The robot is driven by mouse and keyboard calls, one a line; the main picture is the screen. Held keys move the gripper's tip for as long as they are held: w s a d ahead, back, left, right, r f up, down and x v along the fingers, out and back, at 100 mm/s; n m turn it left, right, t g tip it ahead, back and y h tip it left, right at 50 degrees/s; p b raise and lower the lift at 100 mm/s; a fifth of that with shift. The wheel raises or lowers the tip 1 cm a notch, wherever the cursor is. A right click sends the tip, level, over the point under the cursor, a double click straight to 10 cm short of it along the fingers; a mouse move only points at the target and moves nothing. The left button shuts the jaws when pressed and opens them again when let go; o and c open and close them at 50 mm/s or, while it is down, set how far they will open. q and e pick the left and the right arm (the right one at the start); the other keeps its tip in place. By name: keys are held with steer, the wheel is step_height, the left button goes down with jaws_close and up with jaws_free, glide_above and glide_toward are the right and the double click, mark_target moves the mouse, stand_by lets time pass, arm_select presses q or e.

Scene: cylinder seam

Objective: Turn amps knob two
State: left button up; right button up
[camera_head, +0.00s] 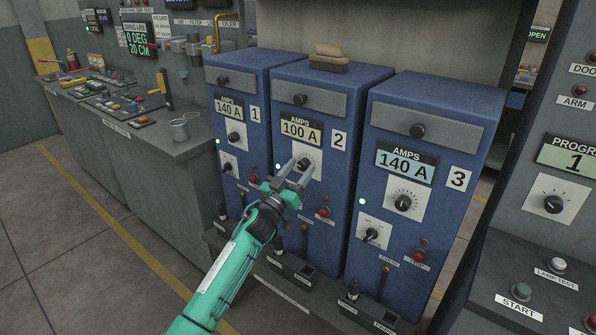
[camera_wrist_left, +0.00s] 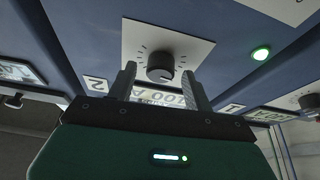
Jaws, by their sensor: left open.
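Amps knob two (camera_head: 304,163) is a round dark knob on a white dial plate of the middle blue cabinet, marked 2. The display above it (camera_head: 300,133) reads 100 A. My left gripper (camera_head: 293,171) is at this knob, its fingers partly covering the dial plate in the head view. In the left wrist view the knob (camera_wrist_left: 160,68) shows between the two fingertips of my open left gripper (camera_wrist_left: 159,72), with a gap on each side. I cannot tell how far the tips reach along the knob. My right gripper is in no view.
Blue cabinet 1 (camera_head: 250,67) and cabinet 3 (camera_head: 440,95) flank the middle one; both displays read 140 A. A control panel (camera_head: 553,205) stands right.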

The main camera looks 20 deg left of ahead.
arm_select(q)
steer(key=c, duration=1)
